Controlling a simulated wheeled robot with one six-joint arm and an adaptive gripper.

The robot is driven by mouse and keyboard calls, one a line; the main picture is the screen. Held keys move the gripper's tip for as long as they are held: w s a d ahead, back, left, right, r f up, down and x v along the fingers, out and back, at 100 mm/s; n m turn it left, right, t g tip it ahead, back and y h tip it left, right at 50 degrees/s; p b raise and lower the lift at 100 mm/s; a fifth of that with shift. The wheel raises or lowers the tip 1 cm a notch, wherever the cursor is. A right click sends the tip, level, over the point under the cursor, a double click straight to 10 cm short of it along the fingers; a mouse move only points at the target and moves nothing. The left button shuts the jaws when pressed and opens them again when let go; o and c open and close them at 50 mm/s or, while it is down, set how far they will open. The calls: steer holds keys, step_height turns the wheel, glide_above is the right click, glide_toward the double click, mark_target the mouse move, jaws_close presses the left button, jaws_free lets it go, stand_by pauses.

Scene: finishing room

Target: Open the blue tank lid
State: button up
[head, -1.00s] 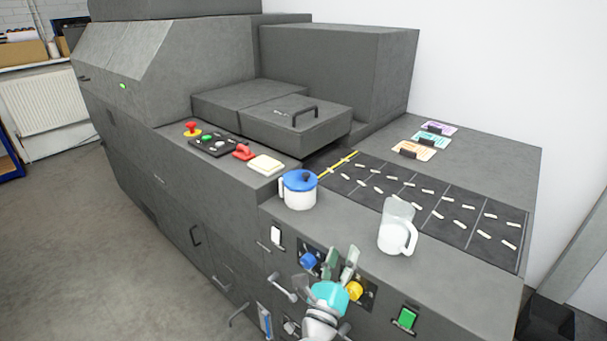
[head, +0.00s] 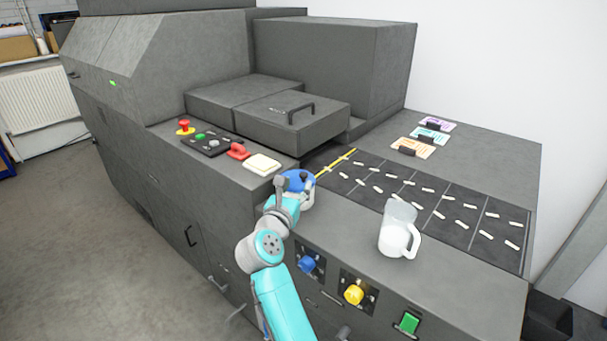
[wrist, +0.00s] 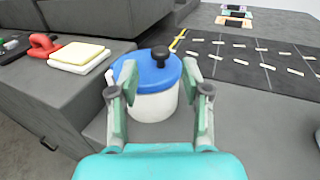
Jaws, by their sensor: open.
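The blue tank lid (wrist: 150,72) sits on a white tank (wrist: 153,105) on the machine's grey top. A dark knob (wrist: 159,55) stands on the lid. In the head view the blue lid (head: 298,180) is partly hidden behind my arm and gripper. My gripper (wrist: 160,82) is open and empty in the wrist view, with one finger on each side of the tank in the picture. I cannot tell whether the fingers touch it.
A cream pad (head: 262,163), a red handle (head: 238,151) and a red button (head: 185,126) lie left of the tank. Blue (head: 308,263) and yellow knobs (head: 354,292) project from the front panel. A dark slotted mat (head: 425,207) covers the right worktop.

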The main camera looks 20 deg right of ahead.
mark_target(302, 176)
steer(key=x, duration=0.6)
steer(key=shift+w+d, duration=0.15)
steer(key=shift+w, duration=0.1)
jaws_close()
